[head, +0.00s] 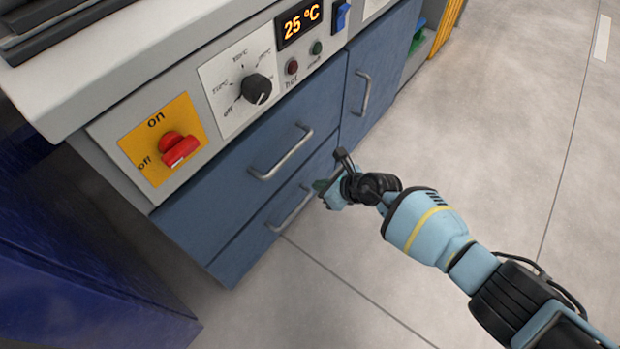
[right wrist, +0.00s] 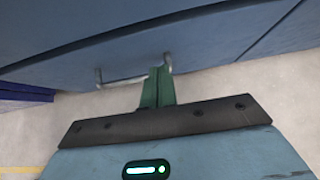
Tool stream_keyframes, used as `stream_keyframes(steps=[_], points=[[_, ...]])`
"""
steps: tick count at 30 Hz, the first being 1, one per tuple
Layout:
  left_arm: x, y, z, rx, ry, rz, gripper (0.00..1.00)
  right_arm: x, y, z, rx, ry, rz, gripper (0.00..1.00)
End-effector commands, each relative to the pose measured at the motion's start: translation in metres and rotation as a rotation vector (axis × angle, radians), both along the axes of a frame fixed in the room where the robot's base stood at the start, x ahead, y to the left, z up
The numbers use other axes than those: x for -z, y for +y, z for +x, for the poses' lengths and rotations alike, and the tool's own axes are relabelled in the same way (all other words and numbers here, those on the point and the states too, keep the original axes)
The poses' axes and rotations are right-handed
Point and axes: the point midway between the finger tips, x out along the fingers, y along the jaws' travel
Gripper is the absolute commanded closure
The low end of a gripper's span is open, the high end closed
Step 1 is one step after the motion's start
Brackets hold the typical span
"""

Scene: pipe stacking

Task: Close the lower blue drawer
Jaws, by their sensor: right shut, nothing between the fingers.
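The lower blue drawer (head: 246,249) is in the cabinet below the upper blue drawer, with a metal bar handle (head: 290,211). Its front looks about level with the upper drawer's front; a small gap cannot be told. My right gripper (head: 322,187) is at the right end of that handle, its fingers shut and empty. In the right wrist view the green fingers (right wrist: 157,88) are together, overlapping the right part of the handle (right wrist: 120,81) near the blue front. Whether they touch it cannot be told. My left gripper is not in view.
The upper drawer (head: 232,180) with its handle (head: 281,155) is above. A cabinet door (head: 385,65) is to the right. The panel above carries a red switch (head: 179,149), a dial (head: 256,89) and a display reading 25 °C (head: 299,23). A dark blue body (head: 80,250) stands left. The floor right is clear.

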Motion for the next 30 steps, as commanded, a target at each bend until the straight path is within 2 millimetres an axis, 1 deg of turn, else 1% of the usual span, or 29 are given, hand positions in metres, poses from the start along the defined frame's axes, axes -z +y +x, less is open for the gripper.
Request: stream_keyframes(steps=[1,6,12,19,30], points=[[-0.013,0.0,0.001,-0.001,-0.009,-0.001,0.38,-0.016,-0.006,-0.002,0.0,-0.008,0.001,1.0],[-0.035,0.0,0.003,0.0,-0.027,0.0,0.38,-0.035,-0.025,-0.015,-0.001,-0.006,-0.002,1.0],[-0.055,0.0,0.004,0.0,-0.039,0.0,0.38,-0.053,-0.043,-0.028,-0.001,-0.004,-0.002,1.0],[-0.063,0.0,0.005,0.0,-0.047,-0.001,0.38,-0.06,-0.053,-0.035,-0.001,-0.001,-0.002,1.0],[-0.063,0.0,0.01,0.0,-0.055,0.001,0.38,-0.059,-0.054,-0.036,0.0,0.0,-0.002,1.0]])
